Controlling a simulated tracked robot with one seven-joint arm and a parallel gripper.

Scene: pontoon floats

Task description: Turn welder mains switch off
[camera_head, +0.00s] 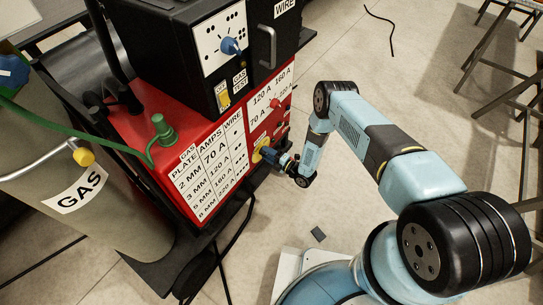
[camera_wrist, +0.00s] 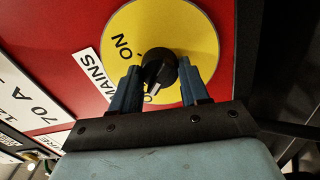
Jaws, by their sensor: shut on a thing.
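The welder is a red cabinet (camera_head: 135,127) with a yellow disc (camera_head: 256,157) low on its front. In the wrist view the disc (camera_wrist: 203,28) bears the word ON, with a MAINS label (camera_wrist: 92,72) beside it. The black mains switch knob (camera_wrist: 158,66) is at the disc's middle. A light mark on the knob points down, towards a second, mostly hidden word. My gripper (camera_head: 266,154) is at the disc. Its two blue-grey fingers (camera_wrist: 160,80) are closed on the knob, one on each side. The head view hides the knob behind the gripper.
A black unit (camera_head: 210,50) with a blue knob (camera_head: 230,46) and a yellow switch (camera_head: 224,96) sits on top. A GAS cylinder (camera_head: 80,190) with a green hose stands at left. Metal stands (camera_head: 500,70) are at right. The floor between is mostly clear.

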